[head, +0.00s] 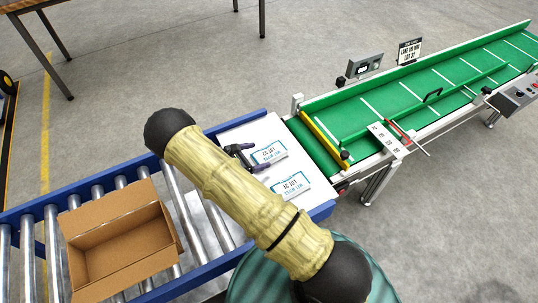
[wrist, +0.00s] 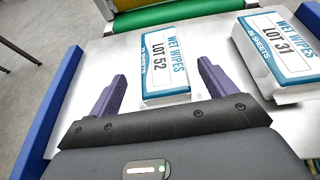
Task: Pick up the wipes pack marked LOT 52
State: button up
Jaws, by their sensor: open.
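The white and blue wipes pack marked LOT 52 (wrist: 165,65) lies flat on a white plate, label up. In the head view it is the upper of two packs (head: 268,152). A second pack marked LOT 31 (wrist: 278,55) lies to its right, and in the head view it is the lower pack (head: 291,187). My gripper (wrist: 160,70) is open, with its purple fingers on either side of the near end of the LOT 52 pack in the wrist view. The gripper also shows in the head view (head: 252,157).
The white plate (head: 236,135) lies between a roller conveyor with blue rails (head: 108,176) and a green belt conveyor (head: 395,98). An open, empty-looking cardboard box (head: 150,238) stands on the rollers. A yellow bar (head: 325,140) crosses the green belt's near end.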

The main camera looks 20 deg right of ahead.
aim_at(265, 154)
jog(key=x, duration=0.4)
jog(key=shift+d+b, duration=0.3)
jog(key=shift+s, duration=0.1)
jog(key=c, duration=1.1)
jog(key=shift+r, duration=0.1)
notch_tip(265, 154, up, 10)
jog(key=shift+f+p, duration=0.1)
jog(key=shift+p, duration=0.9)
